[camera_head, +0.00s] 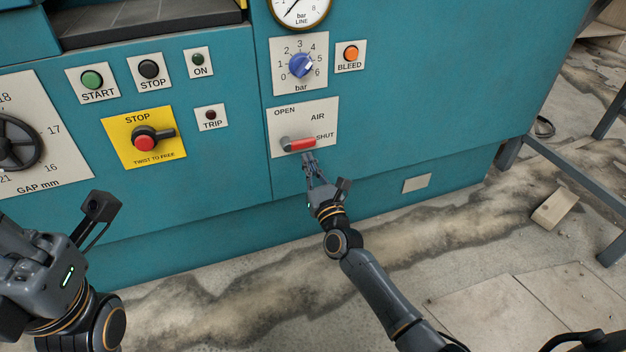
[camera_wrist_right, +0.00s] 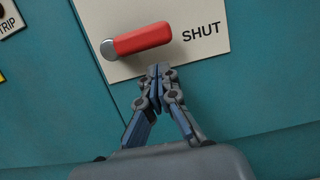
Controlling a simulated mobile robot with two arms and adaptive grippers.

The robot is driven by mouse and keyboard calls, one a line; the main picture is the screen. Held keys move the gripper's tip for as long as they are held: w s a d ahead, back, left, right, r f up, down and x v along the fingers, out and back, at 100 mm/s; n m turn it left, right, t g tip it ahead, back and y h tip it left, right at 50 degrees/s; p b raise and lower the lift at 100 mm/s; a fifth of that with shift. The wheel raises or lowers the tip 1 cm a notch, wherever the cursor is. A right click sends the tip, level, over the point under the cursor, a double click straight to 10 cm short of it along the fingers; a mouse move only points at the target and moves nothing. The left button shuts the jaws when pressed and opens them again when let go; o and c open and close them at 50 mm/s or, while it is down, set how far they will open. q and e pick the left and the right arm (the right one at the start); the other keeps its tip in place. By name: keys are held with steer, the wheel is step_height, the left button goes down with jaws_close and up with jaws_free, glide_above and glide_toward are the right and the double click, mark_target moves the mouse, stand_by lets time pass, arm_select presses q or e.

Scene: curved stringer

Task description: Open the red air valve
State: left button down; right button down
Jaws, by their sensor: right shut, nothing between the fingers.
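The red air valve handle (camera_head: 301,144) is on a white plate (camera_head: 322,120) marked OPEN, AIR and SHUT. It lies roughly level, its free end pointing right toward SHUT, its grey pivot at the left. It also shows in the right wrist view (camera_wrist_right: 142,40). My right gripper (camera_head: 308,158) is shut and empty, its tips just below the handle. In the right wrist view the fingertips (camera_wrist_right: 159,70) meet below the handle's right part; I cannot tell whether they touch it.
The teal panel (camera_head: 220,190) also carries a blue bar knob (camera_head: 301,66) above the valve, an orange BLEED button (camera_head: 351,53), and a yellow STOP plate (camera_head: 120,123) with a red and black switch (camera_head: 147,140). A wooden block (camera_head: 554,209) lies on the floor at right.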

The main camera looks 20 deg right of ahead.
steer(key=shift+r, duration=0.7)
